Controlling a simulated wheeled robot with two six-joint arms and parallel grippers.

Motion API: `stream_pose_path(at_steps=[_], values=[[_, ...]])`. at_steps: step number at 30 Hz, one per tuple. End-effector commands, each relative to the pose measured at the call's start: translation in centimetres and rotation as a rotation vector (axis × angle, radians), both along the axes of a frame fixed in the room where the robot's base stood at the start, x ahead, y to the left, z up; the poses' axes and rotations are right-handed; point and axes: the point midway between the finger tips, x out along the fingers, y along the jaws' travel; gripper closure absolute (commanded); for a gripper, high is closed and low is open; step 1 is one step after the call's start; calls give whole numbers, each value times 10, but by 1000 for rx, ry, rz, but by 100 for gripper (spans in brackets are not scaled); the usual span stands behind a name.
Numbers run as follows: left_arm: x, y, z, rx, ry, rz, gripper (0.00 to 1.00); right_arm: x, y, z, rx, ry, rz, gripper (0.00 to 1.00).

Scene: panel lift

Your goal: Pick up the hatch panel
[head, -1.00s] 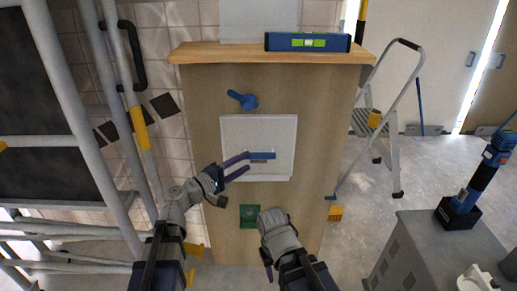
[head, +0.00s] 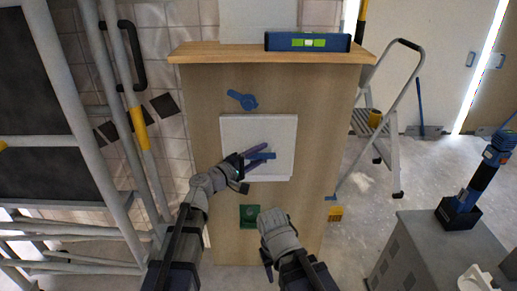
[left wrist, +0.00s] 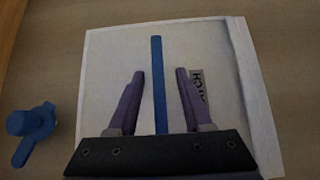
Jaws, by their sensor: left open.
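The hatch panel (head: 231,136) is a white square plate on the front of the wooden cabinet, with a blue bar handle (head: 266,156) at its middle. In the left wrist view the panel (left wrist: 110,60) shows with the handle (left wrist: 158,75) standing between the two fingers, and a label is partly hidden by the right finger. My left gripper (head: 257,158) is open, with its purple fingers on either side of the handle; the left wrist view shows gaps between the fingers (left wrist: 158,90) and the handle. My right arm is low in front of the cabinet; its fingers do not show clearly.
A blue latch (head: 242,99) is above the panel and a green fitting (head: 250,215) is below it. A blue level (head: 307,42) lies on the cabinet's wooden top (head: 220,54). Scaffold tubes (head: 125,110) stand at left; a step ladder (head: 392,130) and grey cabinet (head: 430,250) are at right.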

Motion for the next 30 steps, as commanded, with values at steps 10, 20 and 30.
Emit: stream_pose_path(at_steps=[10, 20, 30], values=[[0, 0, 0, 0, 0, 0, 86, 0, 0, 0, 0, 0, 0, 50], [0, 1, 0, 1, -1, 0, 100, 0, 0, 0, 0, 0, 0, 50], [0, 1, 0, 1, 0, 0, 100, 0, 0, 0, 0, 0, 0, 50]])
